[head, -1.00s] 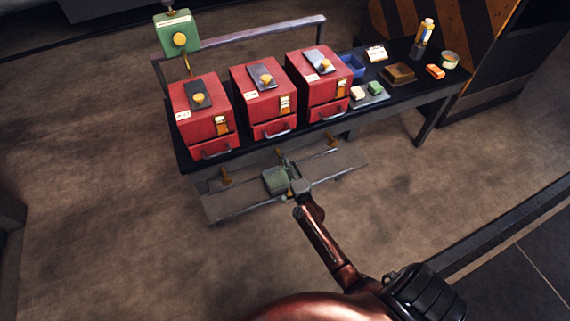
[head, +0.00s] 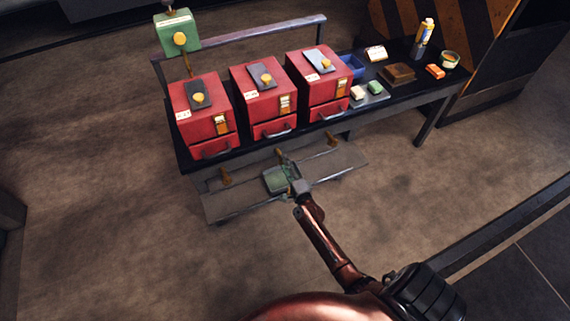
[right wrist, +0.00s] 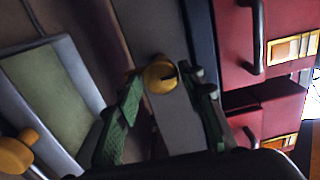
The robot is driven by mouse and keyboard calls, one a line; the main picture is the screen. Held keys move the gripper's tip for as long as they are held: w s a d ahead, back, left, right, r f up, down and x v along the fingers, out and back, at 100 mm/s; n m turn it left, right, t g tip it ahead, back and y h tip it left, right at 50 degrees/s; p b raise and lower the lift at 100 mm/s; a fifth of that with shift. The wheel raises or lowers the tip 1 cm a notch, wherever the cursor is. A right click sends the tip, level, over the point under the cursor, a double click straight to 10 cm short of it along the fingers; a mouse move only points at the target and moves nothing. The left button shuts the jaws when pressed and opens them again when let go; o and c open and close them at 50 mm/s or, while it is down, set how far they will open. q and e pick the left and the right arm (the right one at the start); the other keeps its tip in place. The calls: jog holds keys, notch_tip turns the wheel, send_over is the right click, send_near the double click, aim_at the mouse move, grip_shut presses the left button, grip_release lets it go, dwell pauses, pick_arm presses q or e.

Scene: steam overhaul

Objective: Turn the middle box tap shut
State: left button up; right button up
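Three red boxes stand in a row on a dark bench, the middle one (head: 265,98) between the other two. Below the bench's front edge, brass taps stick out, one under each box; the middle tap (head: 281,155) also shows in the right wrist view as a round brass knob (right wrist: 160,75). My right gripper (head: 289,172) is just in front of it. In the right wrist view its green-padded fingers (right wrist: 166,82) are spread, one on each side of the knob near the tips; contact cannot be told. My left gripper is out of view.
The left tap (head: 225,177) and right tap (head: 333,140) flank the middle one. A green square piece (head: 275,179) lies on the low shelf (head: 235,205) close beside my gripper. Box drawer handles (head: 280,133) jut out above. The floor in front is clear.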

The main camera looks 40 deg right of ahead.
jog(key=shift+o, duration=0.9)
jog(key=shift+s, duration=0.1)
jog(key=v, duration=1.1)
jog(key=shift+s+a, duration=0.2)
jog(key=shift+s, duration=0.15)
